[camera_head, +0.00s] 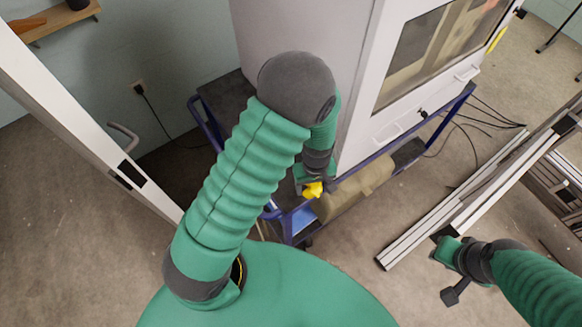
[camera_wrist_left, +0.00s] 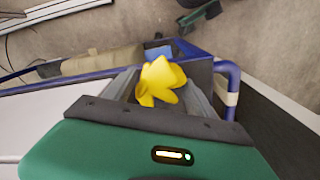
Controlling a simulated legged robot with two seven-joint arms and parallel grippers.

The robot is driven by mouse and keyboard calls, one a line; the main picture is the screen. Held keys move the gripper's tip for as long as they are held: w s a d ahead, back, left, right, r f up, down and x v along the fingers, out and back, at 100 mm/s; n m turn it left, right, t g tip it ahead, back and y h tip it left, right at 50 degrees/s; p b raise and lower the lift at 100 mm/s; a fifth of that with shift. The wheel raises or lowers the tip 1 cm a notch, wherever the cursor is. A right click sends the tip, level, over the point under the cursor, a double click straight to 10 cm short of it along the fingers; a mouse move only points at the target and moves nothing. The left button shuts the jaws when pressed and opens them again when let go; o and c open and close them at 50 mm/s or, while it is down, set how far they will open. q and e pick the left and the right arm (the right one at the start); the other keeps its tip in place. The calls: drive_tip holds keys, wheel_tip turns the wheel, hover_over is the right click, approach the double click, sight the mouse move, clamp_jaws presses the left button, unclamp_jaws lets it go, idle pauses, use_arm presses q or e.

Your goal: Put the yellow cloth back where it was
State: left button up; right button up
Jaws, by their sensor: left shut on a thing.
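The yellow cloth (camera_head: 313,189) is a small crumpled piece in my left gripper, near the corner of a blue-framed cart. It also shows in the left wrist view (camera_wrist_left: 160,82), bunched between the two grey fingers. My left gripper (camera_head: 308,184) is shut on the cloth, and my left forearm hides much of it in the head view. My right gripper (camera_head: 452,296) is at the lower right, away from the cloth; whether its jaws are open is too small to tell.
A grey cabinet (camera_head: 349,110) with a window stands on the blue cart frame (camera_head: 436,105). A rolled tan bundle (camera_head: 357,190) lies low on the cart. A white door (camera_head: 75,105) is at the left. Cables lie on the floor.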

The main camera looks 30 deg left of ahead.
use_arm(q)
hover_over(289, 174)
drive_tip(key=shift+d+f, duration=0.25)
drive_tip(key=shift+f, duration=0.4)
drive_tip(key=shift+a+f, duration=0.2)
drive_tip(key=shift+a, duration=0.15)
drive_tip(key=shift+d+f+p, duration=0.15)
drive_tip(key=shift+f, duration=0.6)
drive_tip(key=shift+d+f+p, duration=0.1)
drive_tip(key=shift+f+p, duration=0.05)
drive_tip(key=shift+f, duration=0.6)
drive_tip(key=o, duration=1.2)
drive_tip(key=shift+a, duration=0.15)
wheel_tip(289, 174, up, 12)
drive_tip(key=s+d+r+m+t, duration=0.2)
drive_tip(key=s+d+r+m, duration=0.5)
drive_tip(key=s+r+m, duration=0.1)
drive_tip(key=shift+s+r+m+t, duration=0.3)
drive_tip(key=shift+s+r+m, duration=0.1)
drive_tip(key=shift+r+m, duration=0.1)
